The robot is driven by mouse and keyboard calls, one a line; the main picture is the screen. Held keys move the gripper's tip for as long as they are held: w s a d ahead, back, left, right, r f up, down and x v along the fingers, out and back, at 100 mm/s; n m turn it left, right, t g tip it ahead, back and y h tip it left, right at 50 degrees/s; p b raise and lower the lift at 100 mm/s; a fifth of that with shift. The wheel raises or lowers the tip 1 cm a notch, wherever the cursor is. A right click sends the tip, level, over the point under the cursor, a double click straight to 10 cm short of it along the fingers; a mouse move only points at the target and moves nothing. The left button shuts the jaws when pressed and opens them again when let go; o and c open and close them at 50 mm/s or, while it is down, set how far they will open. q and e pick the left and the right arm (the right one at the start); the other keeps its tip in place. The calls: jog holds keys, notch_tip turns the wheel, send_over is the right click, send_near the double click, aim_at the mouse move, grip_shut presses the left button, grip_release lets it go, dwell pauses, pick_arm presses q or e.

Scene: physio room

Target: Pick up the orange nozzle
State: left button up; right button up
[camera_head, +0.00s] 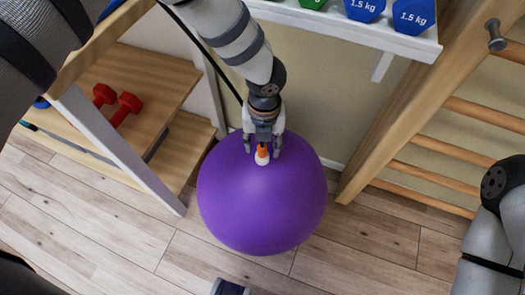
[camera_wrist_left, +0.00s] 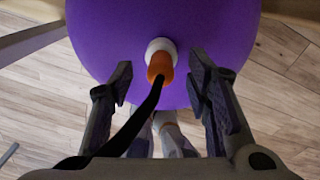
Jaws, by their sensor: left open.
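The orange nozzle (camera_head: 262,152) has a white end piece and sits at the upper part of the purple ball (camera_head: 262,205). In the left wrist view the nozzle (camera_wrist_left: 160,66) shows in front of the ball (camera_wrist_left: 100,25), with a black hose (camera_wrist_left: 138,120) running from it toward the lower left. My left gripper (camera_head: 262,147) is open, its fingers on either side of the nozzle. In the wrist view a gap shows between the nozzle and each finger of the left gripper (camera_wrist_left: 160,70). I cannot tell whether the white end touches the ball. My right gripper is out of view.
A white shelf (camera_head: 340,22) with blue 1.5 kg dumbbells (camera_head: 413,14) is above right of the left arm. A wooden rack (camera_head: 150,75) with red dumbbells (camera_head: 125,107) stands left. Wooden wall bars (camera_head: 435,180) stand right. The floor (camera_head: 90,235) before the ball is mostly clear.

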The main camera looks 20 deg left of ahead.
pick_arm(q)
notch_tip(320, 180, down, 2)
grip_shut()
jog(key=shift+r, duration=0.1)
